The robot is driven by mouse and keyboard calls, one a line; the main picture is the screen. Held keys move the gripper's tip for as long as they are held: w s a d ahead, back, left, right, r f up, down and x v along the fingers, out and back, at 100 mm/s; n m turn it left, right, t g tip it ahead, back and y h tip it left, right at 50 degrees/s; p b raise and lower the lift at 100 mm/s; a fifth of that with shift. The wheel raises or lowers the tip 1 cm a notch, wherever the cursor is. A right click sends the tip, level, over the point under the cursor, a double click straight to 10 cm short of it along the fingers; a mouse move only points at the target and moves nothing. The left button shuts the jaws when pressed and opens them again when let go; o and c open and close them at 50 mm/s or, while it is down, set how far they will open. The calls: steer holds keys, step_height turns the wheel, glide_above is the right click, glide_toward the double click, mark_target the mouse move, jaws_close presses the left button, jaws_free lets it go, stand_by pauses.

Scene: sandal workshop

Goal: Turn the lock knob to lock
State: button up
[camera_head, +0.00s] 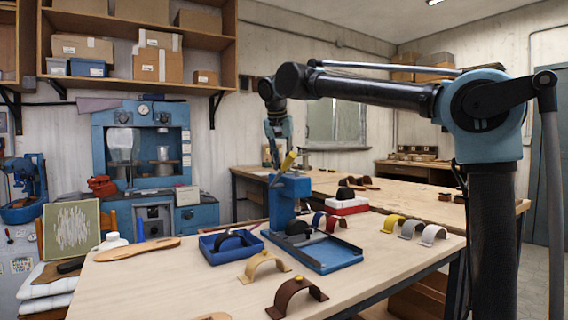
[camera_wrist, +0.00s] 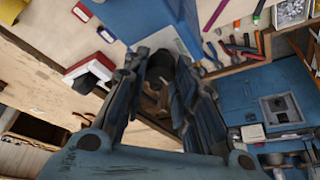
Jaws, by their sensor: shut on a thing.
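A blue press (camera_head: 291,192) stands on the wooden worktable with a blue tray at its foot. A yellow handle (camera_head: 289,161) tilts up from its top. My gripper (camera_head: 273,148) is at the top of the press, just left of the yellow handle. In the wrist view, the press's blue body (camera_wrist: 150,20) lies beyond the fingertips. My gripper's fingers (camera_wrist: 160,72) are shut on a dark round knob (camera_wrist: 160,63), partly hidden between them. The knob's turn angle cannot be told.
A blue bin (camera_head: 231,247) with a dark strap stands left of the press. Brown (camera_head: 296,297), tan (camera_head: 263,266), yellow (camera_head: 392,223) and white (camera_head: 433,233) straps lie on the table. A red-and-white box (camera_head: 346,206) is behind. A larger blue machine (camera_head: 145,160) stands at the back wall.

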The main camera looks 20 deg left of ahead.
stand_by(0.3)
steer(key=o, duration=1)
steer(key=shift+o, duration=0.2)
steer(key=v, duration=1.1)
steer(key=shift+r, duration=0.4)
